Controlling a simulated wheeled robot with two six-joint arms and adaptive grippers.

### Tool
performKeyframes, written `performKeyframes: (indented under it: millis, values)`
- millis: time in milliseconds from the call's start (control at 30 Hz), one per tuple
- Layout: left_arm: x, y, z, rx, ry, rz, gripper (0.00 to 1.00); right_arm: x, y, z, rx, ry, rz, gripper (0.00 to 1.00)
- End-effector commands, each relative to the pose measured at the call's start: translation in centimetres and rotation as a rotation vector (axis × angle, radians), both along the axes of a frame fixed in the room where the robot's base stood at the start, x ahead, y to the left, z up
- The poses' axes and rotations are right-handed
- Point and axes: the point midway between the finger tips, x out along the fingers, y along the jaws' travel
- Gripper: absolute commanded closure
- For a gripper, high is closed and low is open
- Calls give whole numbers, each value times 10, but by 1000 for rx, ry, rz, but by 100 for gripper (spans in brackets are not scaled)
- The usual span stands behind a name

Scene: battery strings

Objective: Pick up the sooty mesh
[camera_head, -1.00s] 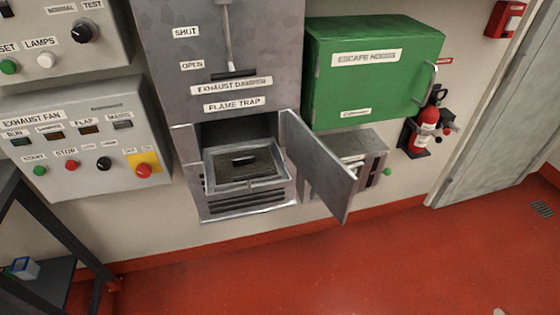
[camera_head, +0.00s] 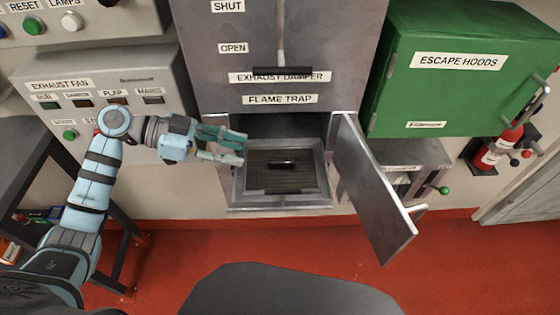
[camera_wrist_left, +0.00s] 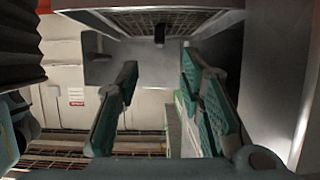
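The sooty mesh (camera_head: 262,181) is a dark grid with a black handle, lying in a grey metal drawer frame (camera_head: 326,160) pulled out under the flame trap label. In the left wrist view the mesh (camera_wrist_left: 125,22) shows at the top, its dark handle (camera_wrist_left: 159,33) hanging at its near edge. My left gripper (camera_head: 241,150) is open and empty, with its teal fingers pointing right at the left edge of the drawer. In the left wrist view its fingers (camera_wrist_left: 158,75) are wide apart, short of the mesh, with nothing between them. My right gripper is not in view.
The flame trap door (camera_head: 375,185) hangs open to the right of the drawer. A green escape hoods cabinet (camera_head: 455,90) and a fire extinguisher (camera_head: 498,147) are further right. The exhaust fan panel (camera_head: 110,100) is behind my left arm. A dark table (camera_head: 95,265) stands at left.

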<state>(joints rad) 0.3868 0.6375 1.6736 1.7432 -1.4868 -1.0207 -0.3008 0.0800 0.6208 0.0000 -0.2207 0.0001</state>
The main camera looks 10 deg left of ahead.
Motion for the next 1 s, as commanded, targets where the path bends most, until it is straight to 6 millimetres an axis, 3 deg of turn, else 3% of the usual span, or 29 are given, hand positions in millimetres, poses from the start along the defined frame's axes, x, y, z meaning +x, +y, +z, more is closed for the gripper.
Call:
performKeyframes:
  millis: [100, 433, 667, 700, 900, 1000]
  values:
    - [7, -25, -8, -5, 0, -5, 65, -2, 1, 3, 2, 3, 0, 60]
    - [22, -72, -30, -5, 1, -1, 65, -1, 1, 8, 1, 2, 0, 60]
    - [23, -76, -34, -1, 2, 2, 65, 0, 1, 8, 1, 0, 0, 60]
    - [23, -76, -35, -1, 2, 2, 67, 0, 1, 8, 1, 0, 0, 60]
    - [23, -76, -35, -1, 3, 2, 99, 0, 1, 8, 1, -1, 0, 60]
    - [23, -76, -34, -1, 3, 2, 100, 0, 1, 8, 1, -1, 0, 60]
